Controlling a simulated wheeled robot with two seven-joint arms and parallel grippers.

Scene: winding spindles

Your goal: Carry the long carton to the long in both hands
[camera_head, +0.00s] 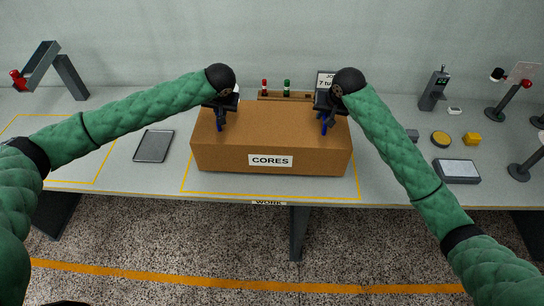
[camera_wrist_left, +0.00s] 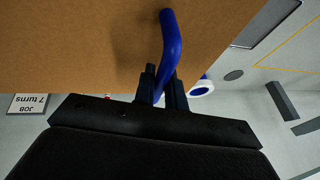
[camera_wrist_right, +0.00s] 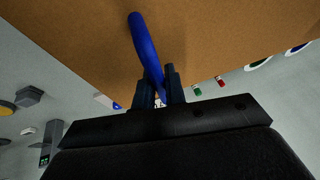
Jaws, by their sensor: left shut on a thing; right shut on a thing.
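The long carton (camera_head: 215,155) is a brown box labelled CORES, within the yellow outline marked WORK at the middle of the table. It also fills the upper part of the left wrist view (camera_wrist_left: 80,50) and the right wrist view (camera_wrist_right: 230,35). My left gripper (camera_head: 219,122) is shut on a blue handle (camera_wrist_left: 172,45) at the carton's left part. My right gripper (camera_head: 326,122) is shut on another blue handle (camera_wrist_right: 145,45) at the right part. Whether the carton touches the table I cannot tell.
A grey tablet (camera_head: 154,146) lies left of the carton, beside an empty-looking yellow outline (camera_head: 98,178). A rack with red and green spools (camera_head: 287,89) and a JOB sign (camera_head: 325,79) stand behind. A grey pad (camera_head: 456,170), yellow pieces (camera_head: 472,140) and stands are at right.

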